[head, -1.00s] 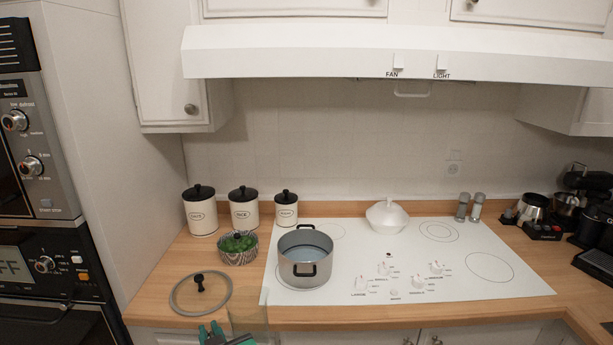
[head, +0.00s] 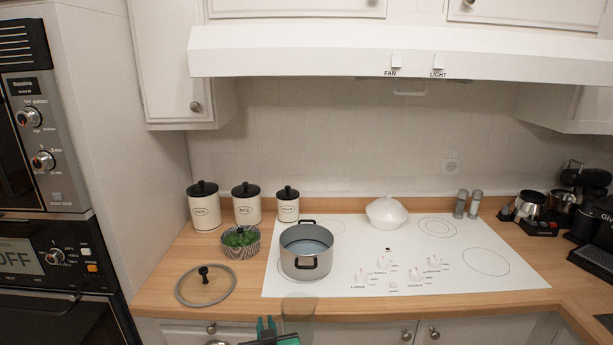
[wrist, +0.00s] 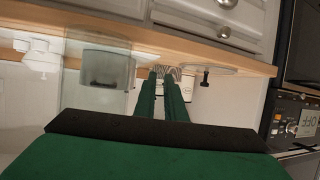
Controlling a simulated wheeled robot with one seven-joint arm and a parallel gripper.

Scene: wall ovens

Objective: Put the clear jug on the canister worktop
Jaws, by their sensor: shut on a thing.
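The clear jug (head: 298,311) is see-through and faint, at the front edge of the counter below the pot in the head view. In the wrist view the jug (wrist: 104,98) shows left of the fingers, with the pot seen through or behind it. My gripper (head: 267,327) has green fingers nearly together, left of the jug; in the wrist view the gripper (wrist: 163,82) is shut on the jug, though the gripped part is hard to make out. The canister worktop (head: 178,262) is the wooden counter left of the hob, with several things on it.
Three cream canisters (head: 247,208) with black lids stand at the worktop's back. A patterned bowl of greens (head: 241,244) and a glass lid (head: 206,285) are in front. The pot (head: 306,262) stands on the white hob (head: 400,262). Bare wood shows around the lid.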

